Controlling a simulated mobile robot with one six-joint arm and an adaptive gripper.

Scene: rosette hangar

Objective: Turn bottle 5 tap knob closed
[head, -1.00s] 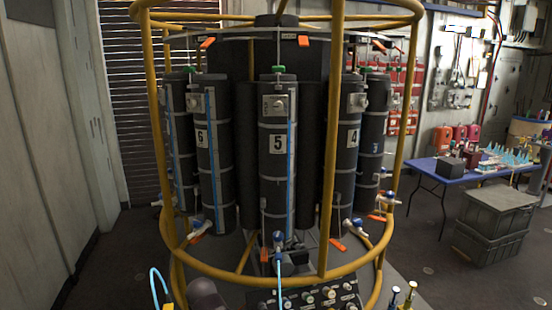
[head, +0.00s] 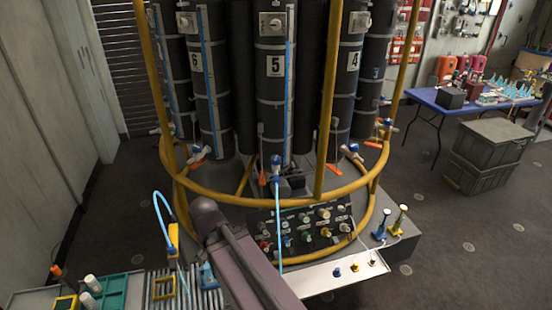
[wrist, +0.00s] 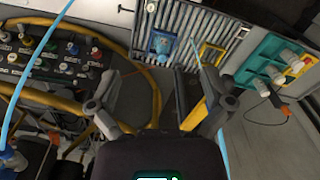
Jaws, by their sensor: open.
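Bottle 5 (head: 271,100) is a dark grey upright cylinder with a white "5" label, at the front middle of the rosette in the head view. Its tap knob (head: 276,160) is blue, at the bottle's foot, with a light blue tube hanging from it. A blue and white tap with a blue tube shows at the lower left edge of the wrist view (wrist: 10,162); it looks like the same one. My gripper (wrist: 160,88) is open and empty, apart from the tap. In the head view my arm reaches in from below, and the gripper itself is hidden.
A yellow ring rail (head: 240,201) runs around the bottles, with yellow uprights. A control panel (head: 300,232) with coloured knobs sits below the tap. A ribbed tray (head: 185,292) and a yellow tube holder (head: 173,238) are at left. Grey crates (head: 488,155) stand at right.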

